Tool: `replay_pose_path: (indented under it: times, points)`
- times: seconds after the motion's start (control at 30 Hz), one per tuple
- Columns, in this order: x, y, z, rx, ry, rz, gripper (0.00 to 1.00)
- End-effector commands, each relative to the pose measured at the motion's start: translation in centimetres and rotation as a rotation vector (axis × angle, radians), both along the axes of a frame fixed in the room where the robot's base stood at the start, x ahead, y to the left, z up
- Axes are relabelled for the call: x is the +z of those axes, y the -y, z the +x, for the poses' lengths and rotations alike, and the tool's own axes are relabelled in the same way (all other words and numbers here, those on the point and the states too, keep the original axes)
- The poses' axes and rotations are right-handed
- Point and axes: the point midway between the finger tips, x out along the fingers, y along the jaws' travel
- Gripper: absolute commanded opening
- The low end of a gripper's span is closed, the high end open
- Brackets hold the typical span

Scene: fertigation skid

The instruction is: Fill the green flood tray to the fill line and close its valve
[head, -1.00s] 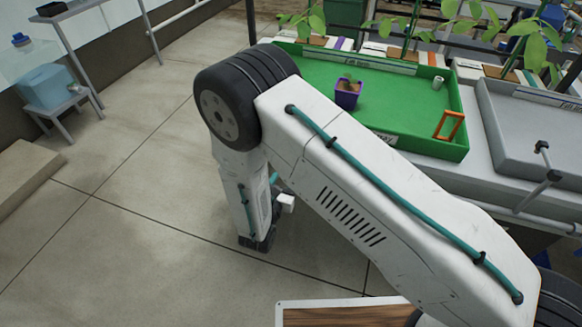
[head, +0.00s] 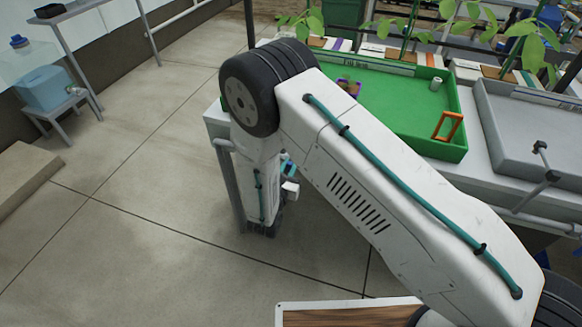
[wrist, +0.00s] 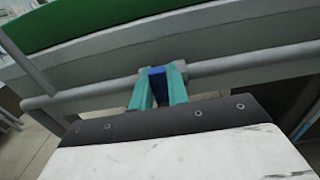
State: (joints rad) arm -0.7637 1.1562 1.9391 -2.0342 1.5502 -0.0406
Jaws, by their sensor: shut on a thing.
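The green flood tray (head: 400,105) sits on the bench, partly hidden behind my arm. A "Fill line" label (head: 365,64) shows along its back wall; I cannot make out a water level. In the wrist view, the green tray (wrist: 90,18) is above the bench edge and the grey pipe (wrist: 225,65). My gripper (wrist: 158,82) has its teal fingers shut on a blue piece (wrist: 157,84) at the pipe, which looks like a valve handle. How far it is turned is unclear. In the head view, my arm hides most of this spot.
A grey tray (head: 530,125) with a grey pipe handle (head: 545,165) is to the right. The floor at left is open; a blue water container (head: 45,88) stands on a stool.

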Motion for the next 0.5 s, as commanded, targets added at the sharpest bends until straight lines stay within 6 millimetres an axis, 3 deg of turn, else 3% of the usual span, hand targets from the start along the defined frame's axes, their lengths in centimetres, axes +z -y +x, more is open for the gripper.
replay_pose_path:
  times: [0.5]
  points:
    - [-0.24,-0.52,0.07,-0.007,-0.083,-0.227,0.00]
